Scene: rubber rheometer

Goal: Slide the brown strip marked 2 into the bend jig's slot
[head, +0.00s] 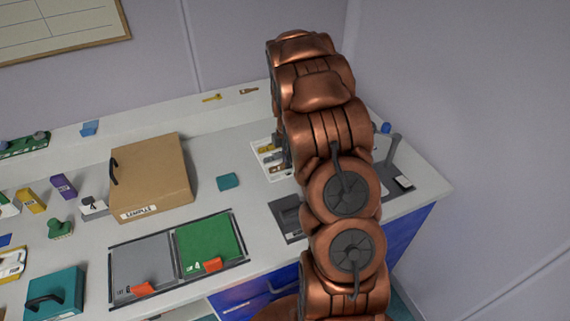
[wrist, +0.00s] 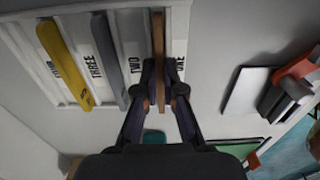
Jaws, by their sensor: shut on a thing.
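In the wrist view my gripper (wrist: 163,92) is shut on a brown strip (wrist: 158,40), one finger on each side. The strip stands out from a white rack (wrist: 120,22) with printed word labels, beside the labels TWO and ONE. I cannot tell whether it still touches the rack, and no mark 2 is readable on it. In the head view the rack (head: 258,149) is partly hidden behind my arm, as is my gripper. I cannot identify the bend jig or its slot for certain; a dark grey block (head: 288,217) sits partly behind my arm.
A grey strip (wrist: 109,60) and a yellow strip (wrist: 64,62) stand left of the held one. A box marked SAMPLE (head: 150,175), a grey tray (head: 142,266) and a green tray (head: 207,243) occupy the bench. A teal block (head: 228,181) lies near the rack.

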